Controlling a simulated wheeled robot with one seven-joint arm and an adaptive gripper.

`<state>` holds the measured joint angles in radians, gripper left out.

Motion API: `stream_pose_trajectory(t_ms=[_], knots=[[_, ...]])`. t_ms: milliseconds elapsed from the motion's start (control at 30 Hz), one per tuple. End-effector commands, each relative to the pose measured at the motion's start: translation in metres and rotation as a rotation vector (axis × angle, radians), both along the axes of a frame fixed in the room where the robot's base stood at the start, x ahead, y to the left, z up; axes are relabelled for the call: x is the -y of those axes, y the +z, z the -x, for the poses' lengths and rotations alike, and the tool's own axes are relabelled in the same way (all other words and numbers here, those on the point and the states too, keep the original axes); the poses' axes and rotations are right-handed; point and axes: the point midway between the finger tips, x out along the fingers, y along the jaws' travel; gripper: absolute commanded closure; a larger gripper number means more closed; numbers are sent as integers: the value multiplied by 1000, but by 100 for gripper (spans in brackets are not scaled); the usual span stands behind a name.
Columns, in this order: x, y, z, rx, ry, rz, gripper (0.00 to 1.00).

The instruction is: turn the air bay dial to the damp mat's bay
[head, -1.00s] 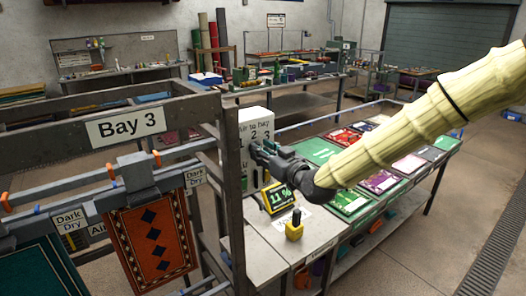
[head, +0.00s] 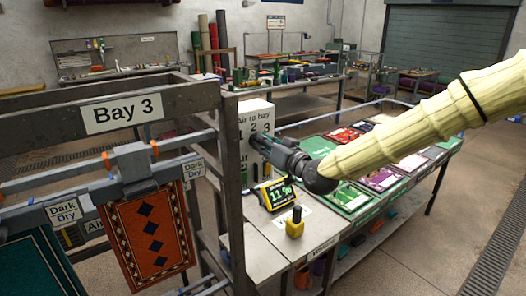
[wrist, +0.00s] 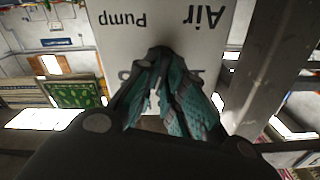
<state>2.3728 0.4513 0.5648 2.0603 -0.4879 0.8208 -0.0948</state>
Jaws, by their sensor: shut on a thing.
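The white air box (head: 258,108) stands on the bench end beside the Bay 3 frame. Its front reads "Air to bay 1 2 3". My gripper (head: 256,139) is at this front, just below the numbers, shut on the dial. The dial itself is hidden behind the fingers, so its pointing cannot be read. In the wrist view the teal-padded fingers (wrist: 168,82) lie close together against the box (wrist: 185,25), whose "Air" and "Pump" lettering shows upside down. An orange patterned mat (head: 150,232) and a dark green mat (head: 38,265) hang at left; no dampness can be told.
The Bay 3 sign (head: 122,112) is on a grey frame, whose post (head: 230,190) stands close left of the box. A yellow-edged meter (head: 275,194) reading about 11 % and a small yellow tool (head: 295,223) sit on the bench below my gripper. Flat coloured samples lie to the right.

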Motion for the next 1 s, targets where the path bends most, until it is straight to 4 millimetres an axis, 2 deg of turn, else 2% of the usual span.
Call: stream_pose_trajectory(t_ms=[33, 500, 1000], knots=[[2, -6, -1, -25, -2, -37, 100], [3, -4, -2, -248, -2, -346, 100], [3, -2, -2, -342, -1, -471, 100]])
